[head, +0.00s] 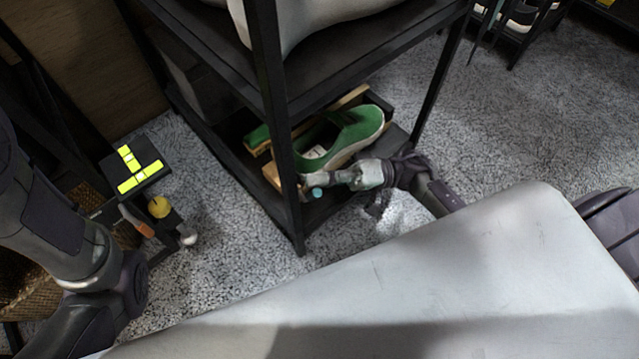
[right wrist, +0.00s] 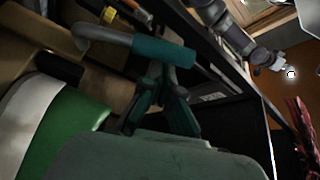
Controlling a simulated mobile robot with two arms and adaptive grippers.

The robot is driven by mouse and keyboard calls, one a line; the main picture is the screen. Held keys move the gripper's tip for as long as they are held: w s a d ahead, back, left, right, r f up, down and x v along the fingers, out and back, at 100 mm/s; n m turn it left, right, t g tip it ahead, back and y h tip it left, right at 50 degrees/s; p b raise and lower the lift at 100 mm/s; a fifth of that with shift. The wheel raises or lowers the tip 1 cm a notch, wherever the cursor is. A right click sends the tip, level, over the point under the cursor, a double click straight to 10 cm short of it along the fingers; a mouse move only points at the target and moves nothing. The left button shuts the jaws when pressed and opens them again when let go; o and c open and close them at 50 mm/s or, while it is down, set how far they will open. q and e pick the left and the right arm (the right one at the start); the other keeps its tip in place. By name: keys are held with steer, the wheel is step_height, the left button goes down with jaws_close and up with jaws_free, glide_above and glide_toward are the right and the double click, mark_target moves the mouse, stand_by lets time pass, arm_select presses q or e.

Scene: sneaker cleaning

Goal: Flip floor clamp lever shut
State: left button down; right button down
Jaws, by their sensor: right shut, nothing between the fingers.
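A green sneaker (head: 335,138) with a pale sole lies in a wooden clamp (head: 352,97) on the bottom shelf of a black rack. In the right wrist view, the clamp lever (right wrist: 165,54) is a metal bar with a teal grip, slanting just beyond my right gripper (right wrist: 158,92). The sneaker (right wrist: 85,125) fills the lower left there. In the head view, my right gripper (head: 362,175) is shut and empty at the shelf's front, close to the lever's teal end (head: 316,192). I cannot tell if they touch. My left gripper is not in view.
The black rack's post (head: 275,110) stands just left of my right gripper. A small stand (head: 140,178) with yellow-green marks is at the left. My pale base covers the lower right. Speckled floor (head: 215,205) is clear between stand and rack.

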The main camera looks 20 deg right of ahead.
steer(key=shift+s, duration=0.15)
steer(key=shift+s, duration=0.1)
stand_by(0.3)
